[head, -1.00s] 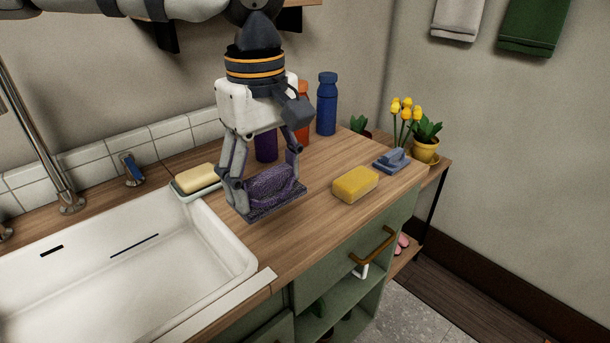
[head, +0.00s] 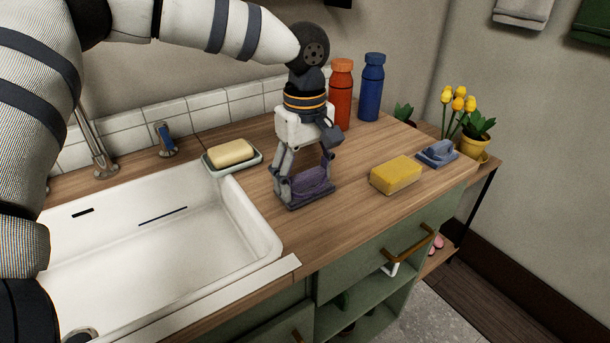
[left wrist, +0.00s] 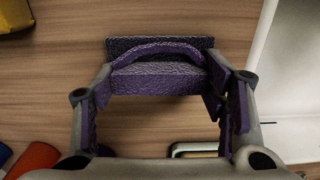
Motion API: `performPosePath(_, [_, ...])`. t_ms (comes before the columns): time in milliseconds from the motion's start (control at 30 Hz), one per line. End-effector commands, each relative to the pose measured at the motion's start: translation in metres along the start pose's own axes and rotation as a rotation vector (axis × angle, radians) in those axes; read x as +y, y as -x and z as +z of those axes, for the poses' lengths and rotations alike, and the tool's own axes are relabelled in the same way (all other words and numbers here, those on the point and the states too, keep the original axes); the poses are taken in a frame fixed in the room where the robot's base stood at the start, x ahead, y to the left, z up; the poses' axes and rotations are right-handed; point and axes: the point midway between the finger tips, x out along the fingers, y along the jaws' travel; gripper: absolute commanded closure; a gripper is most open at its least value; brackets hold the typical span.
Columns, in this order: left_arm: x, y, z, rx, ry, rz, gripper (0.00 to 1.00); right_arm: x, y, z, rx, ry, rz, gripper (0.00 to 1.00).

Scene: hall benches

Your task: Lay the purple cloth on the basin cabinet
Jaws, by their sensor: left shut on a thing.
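The purple cloth (head: 312,186) is a small folded piece with a raised loop on a flat base. It is between the fingers of my left gripper (head: 304,180), which is shut on it. In the left wrist view the cloth (left wrist: 160,80) spans the gap between the fingers (left wrist: 162,88). It is at or just above the wooden top of the basin cabinet (head: 345,215), right of the basin; I cannot tell whether it touches. My right gripper is not in view.
A soap dish with soap (head: 230,153) is left of the gripper. A yellow sponge (head: 396,175) and a folded blue cloth (head: 437,153) lie to the right. Red (head: 341,95) and blue (head: 372,88) bottles stand behind. The front strip of wood is clear.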

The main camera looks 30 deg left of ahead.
Motion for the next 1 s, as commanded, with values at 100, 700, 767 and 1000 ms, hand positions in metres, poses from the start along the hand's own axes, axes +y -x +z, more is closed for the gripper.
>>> performPosePath(100, [0.000, -0.003, 0.000, 0.000, 0.000, -0.001, 0.30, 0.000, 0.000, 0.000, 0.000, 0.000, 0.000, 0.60])
performPosePath(700, [0.001, 0.038, 0.000, 0.002, 0.001, 0.006, 0.14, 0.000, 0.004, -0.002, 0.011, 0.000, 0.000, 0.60])
performPosePath(767, [0.001, 0.056, -0.001, 0.003, 0.002, 0.007, 0.14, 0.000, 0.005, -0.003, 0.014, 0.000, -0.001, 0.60])
performPosePath(1000, [0.000, 0.108, 0.000, 0.001, 0.002, 0.000, 0.14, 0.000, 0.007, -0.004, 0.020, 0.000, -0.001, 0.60])
